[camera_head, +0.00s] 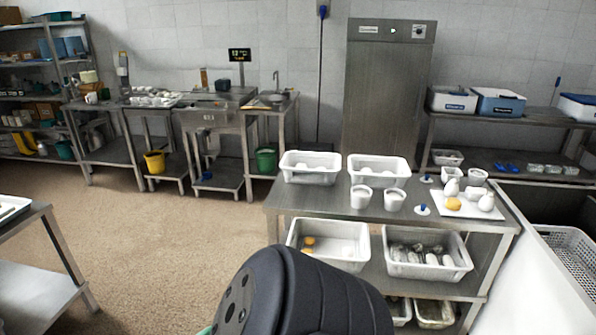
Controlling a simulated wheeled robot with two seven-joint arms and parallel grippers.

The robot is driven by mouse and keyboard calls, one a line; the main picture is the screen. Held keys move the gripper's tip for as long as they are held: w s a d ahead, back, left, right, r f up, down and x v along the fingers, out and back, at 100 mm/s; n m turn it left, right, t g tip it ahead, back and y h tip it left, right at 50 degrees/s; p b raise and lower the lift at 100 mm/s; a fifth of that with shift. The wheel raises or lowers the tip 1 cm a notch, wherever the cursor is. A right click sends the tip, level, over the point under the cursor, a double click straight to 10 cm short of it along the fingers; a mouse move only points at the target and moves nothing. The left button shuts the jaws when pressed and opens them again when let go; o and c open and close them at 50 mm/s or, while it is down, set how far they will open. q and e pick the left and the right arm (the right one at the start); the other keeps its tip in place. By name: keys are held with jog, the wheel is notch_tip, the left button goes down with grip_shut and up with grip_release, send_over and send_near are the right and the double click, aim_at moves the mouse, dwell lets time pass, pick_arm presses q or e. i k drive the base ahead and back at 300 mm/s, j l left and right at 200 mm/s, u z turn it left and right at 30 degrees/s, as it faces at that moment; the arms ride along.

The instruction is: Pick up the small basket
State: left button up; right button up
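Several white containers stand on the steel table right of centre, and I cannot tell which one is the small basket. Two rectangular white baskets (310,177) and (377,182) sit at the back of its top. Two small white tubs (362,203) and (395,207) stand in front of them. Two larger white baskets (350,257) and (428,271) rest on the shelf below, with items inside. A white perforated basket (574,252) is partly cut off at the right edge. Neither gripper shows; a dark rounded part, apparently mine, fills the bottom centre.
The steel table (290,204) also bears a white tray (470,213) with bottles and a yellow item. A tall steel cabinet (388,100) stands behind. A steel bench (30,225) is at the left edge. The brown floor (165,240) between is clear.

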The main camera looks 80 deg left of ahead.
aim_at(288, 164)
jog(key=u, duration=2.65)
